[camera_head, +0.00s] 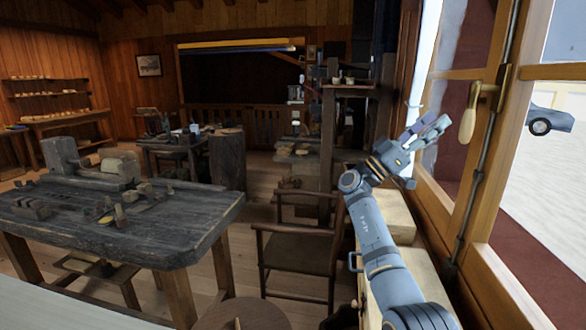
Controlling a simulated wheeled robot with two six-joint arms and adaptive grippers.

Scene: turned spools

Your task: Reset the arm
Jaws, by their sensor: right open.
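My right arm comes up from the bottom right of the head view. Its gripper (431,126) is raised beside the window frame, with its fingers spread apart and pointing up and to the right. Nothing shows between the fingers. My left gripper is not in this view.
A dark wooden workbench (160,232) with wooden blocks and tools stands at the left. A wooden chair (296,250) stands left of my right arm, near a round stool top (243,314). The open window (487,105) with its handle is close on the right.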

